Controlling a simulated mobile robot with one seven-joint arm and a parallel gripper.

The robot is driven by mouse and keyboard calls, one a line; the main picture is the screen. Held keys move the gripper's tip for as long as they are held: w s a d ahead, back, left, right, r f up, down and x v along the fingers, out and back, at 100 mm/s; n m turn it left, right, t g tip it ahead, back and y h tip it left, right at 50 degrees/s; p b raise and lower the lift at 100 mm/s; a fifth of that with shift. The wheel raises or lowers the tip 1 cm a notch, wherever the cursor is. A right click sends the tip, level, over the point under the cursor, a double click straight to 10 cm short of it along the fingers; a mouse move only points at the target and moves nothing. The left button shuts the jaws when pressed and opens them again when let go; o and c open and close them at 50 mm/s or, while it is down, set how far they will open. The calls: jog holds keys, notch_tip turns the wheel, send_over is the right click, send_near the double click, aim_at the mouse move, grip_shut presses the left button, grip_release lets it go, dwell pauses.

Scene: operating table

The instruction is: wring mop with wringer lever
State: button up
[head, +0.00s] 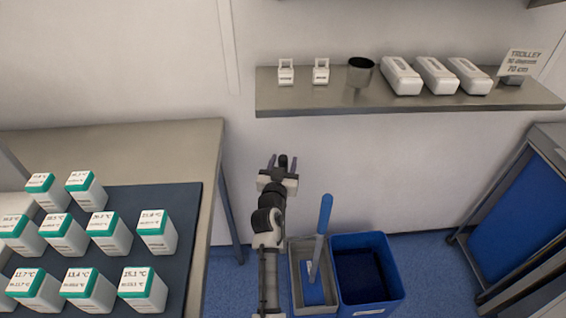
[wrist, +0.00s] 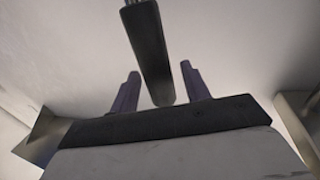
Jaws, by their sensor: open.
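My gripper (head: 282,164) is open beside the wall, above and left of the mop and bucket. In the wrist view its two fingers (wrist: 160,72) stand apart, and a dark rounded bar (wrist: 146,45) shows between them. It looks like a lever grip, but its other end is out of frame and I cannot tell whether it touches the fingers. The mop (head: 325,214) has a blue handle top and a grey shaft. It leans slightly in the grey wringer (head: 296,272), with its blue head inside. The blue bucket (head: 398,286) stands to the right. My arm hides the wringer's left side.
A table (head: 190,142) on the left holds several white boxes with green tops on a dark mat (head: 197,215). A metal shelf (head: 300,103) above carries containers and a cup (head: 360,72). A blue-panelled trolley (head: 519,185) stands at right. Blue floor (head: 422,262) is free between bucket and trolley.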

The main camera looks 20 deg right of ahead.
jog(key=shift+c, duration=0.2)
grip_shut()
jog(key=shift+s+f, duration=0.15)
